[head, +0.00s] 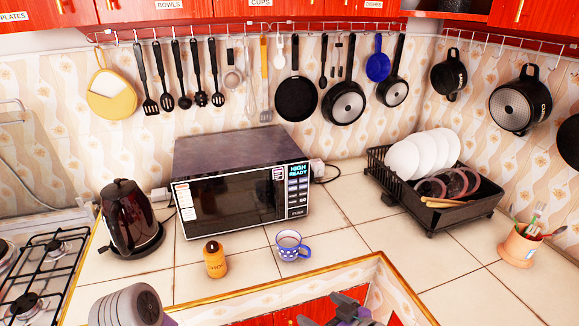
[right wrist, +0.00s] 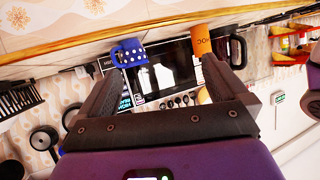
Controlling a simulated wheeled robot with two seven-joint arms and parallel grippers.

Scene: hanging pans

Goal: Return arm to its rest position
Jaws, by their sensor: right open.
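My right gripper (head: 348,301) is at the bottom edge of the head view, in front of the counter's gold-trimmed edge. Only its upper part shows there. In the right wrist view the right gripper (right wrist: 161,68) has its two dark fingers spread wide, with nothing between them. That view is turned upside down, with the blue polka-dot mug (right wrist: 128,53) and the yellow jar (right wrist: 203,42) beyond the fingertips. Several dark pans, such as one round pan (head: 296,99), hang from the wall rail, well apart from the gripper.
A microwave (head: 230,192), a kettle (head: 128,215), the jar (head: 214,259) and the mug (head: 291,246) stand on the tiled counter. A dish rack (head: 440,205) and utensil pot (head: 519,246) are at right, a gas hob (head: 40,265) at left. Bare tiles (head: 350,205) lie between microwave and rack.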

